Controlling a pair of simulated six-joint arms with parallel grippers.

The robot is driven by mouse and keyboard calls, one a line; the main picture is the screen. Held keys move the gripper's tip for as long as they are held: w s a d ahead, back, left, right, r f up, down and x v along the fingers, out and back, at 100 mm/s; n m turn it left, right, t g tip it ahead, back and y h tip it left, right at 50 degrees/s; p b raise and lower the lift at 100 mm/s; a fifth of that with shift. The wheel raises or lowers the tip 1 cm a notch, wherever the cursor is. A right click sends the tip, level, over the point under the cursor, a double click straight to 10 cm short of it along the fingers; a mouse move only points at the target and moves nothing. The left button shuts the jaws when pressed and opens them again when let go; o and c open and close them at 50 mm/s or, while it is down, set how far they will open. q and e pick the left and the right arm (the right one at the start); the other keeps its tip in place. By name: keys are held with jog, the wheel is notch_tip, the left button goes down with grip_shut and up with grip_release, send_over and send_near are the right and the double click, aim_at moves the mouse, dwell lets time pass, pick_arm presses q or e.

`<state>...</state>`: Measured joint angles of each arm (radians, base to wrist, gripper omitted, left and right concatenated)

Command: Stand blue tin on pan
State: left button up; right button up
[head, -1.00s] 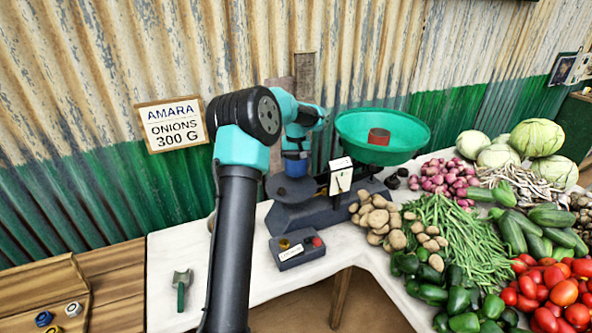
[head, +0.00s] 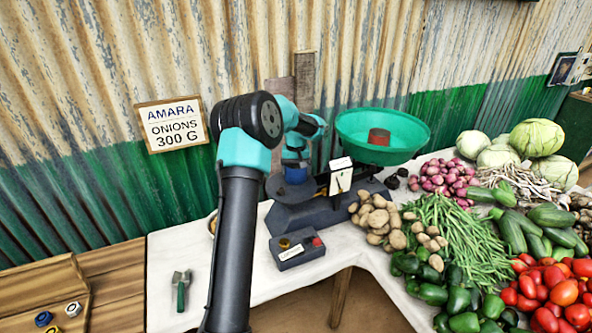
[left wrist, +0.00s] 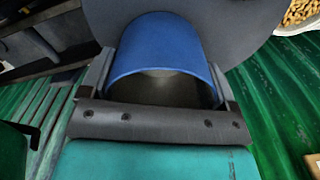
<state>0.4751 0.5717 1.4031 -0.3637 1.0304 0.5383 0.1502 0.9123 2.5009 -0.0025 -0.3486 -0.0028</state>
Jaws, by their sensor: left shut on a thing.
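The blue tin (head: 295,174) is upright in my left gripper (head: 296,164), over the round dark grey pan (head: 280,190) at the left end of the scale. I cannot tell whether its base touches the pan. In the left wrist view the open-topped blue tin (left wrist: 165,42) sits between the two fingers of my left gripper (left wrist: 163,90), with the grey pan (left wrist: 235,22) behind it. My left gripper is shut on the tin. My right gripper is not in view.
The scale's green bowl (head: 400,122) holds a reddish-brown tin (head: 379,137). A grey button box (head: 297,250) stands in front of the scale. Potatoes (head: 378,215) and other vegetables crowd the right. A green-handled tool (head: 181,290) lies at the left, with clear tabletop around it.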

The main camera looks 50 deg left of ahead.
pick_arm(q)
jog(key=shift+f, duration=0.15)
jog(key=o, duration=0.8)
notch_tip(320, 180, up, 12)
jog(key=shift+r, duration=0.2)
dwell(0.3)
